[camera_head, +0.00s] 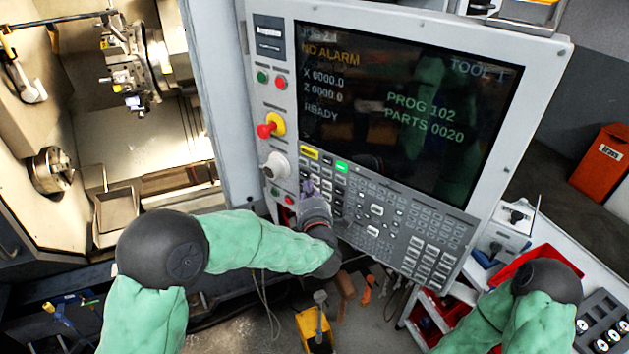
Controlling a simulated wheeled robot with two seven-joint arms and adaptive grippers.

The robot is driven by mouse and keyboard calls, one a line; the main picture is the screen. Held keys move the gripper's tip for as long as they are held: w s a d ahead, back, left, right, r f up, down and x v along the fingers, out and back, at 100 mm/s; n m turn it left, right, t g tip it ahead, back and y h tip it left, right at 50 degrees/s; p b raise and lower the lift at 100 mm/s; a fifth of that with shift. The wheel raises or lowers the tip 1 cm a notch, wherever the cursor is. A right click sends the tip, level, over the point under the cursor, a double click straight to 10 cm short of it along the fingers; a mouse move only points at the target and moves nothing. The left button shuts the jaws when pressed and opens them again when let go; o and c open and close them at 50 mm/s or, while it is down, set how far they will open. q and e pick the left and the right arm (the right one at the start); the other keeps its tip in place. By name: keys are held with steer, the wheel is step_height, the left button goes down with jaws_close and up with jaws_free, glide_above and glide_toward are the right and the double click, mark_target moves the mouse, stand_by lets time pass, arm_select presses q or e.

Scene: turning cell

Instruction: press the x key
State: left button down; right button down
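The control panel (541,95) stands tilted in the middle, its keypad (400,222) below a dark screen (405,75). The screen reads NO ALARM, X 0000.0, Z 0000.0, READY, PROG 102, PARTS 0020 and TOOL 1. The key labels are too small to read, so I cannot tell which key is x. My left gripper (308,188) is at the keypad's left part, its narrow fingertips together and empty. It hides some keys; I cannot tell whether it touches one. My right arm is at the bottom right, its gripper not visible.
A red-and-yellow emergency stop (271,126), a grey knob (274,166) and round green and red buttons line the panel's left edge. The open lathe with its chuck (53,170) is at the left. A cart with red trays (440,310) stands at the lower right.

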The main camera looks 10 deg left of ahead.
arm_select(q)
steer(key=shift+w+d, duration=0.15)
steer(key=shift+w, duration=0.1)
steer(key=shift+w+d+b, duration=0.15)
steer(key=shift+w+b, duration=0.1)
steer(key=shift+b, duration=0.2)
stand_by(0.6)
steer(key=shift+s, duration=0.15)
steer(key=shift+s+a+b, duration=0.25)
steer(key=shift+s+b, duration=0.05)
steer(key=shift+b, duration=0.1)
steer(key=shift+s+a, duration=0.1)
steer(key=shift+s, duration=0.15)
steer(key=s, duration=0.1)
steer(key=s+a+b, duration=0.1)
steer(key=s, duration=0.1)
steer(key=s+a, duration=0.1)
steer(key=shift+s+a+b, duration=0.1)
steer(key=shift+s+b, duration=0.15)
steer(key=shift+b, duration=0.15)
stand_by(0.7)
